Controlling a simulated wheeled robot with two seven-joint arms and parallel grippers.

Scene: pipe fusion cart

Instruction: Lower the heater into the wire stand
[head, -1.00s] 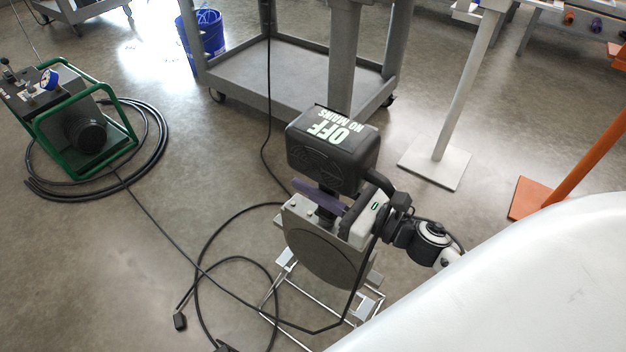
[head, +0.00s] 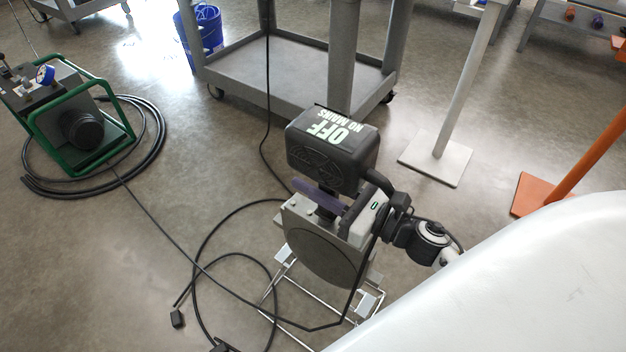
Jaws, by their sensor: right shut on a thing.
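The heater (head: 330,150) is a black box marked "OFF NO MAINS" with a round grey plate (head: 325,252) hanging below it. It is upright, near the middle of the head view. My right gripper (head: 338,208) is shut on the heater between the black box and the plate; its fingertips are partly hidden. The wire stand (head: 366,304), of thin bright wire with pale pads, is on the floor directly below and behind the plate. The plate hides much of the stand, so I cannot tell whether they touch. My left gripper is not in view.
A black cable (head: 236,256) loops over the floor left of the stand. A green-framed machine (head: 84,132) with coiled hose stands at left. A grey cart (head: 300,84) is behind the heater. White (head: 436,164) and orange (head: 540,196) post bases stand at right.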

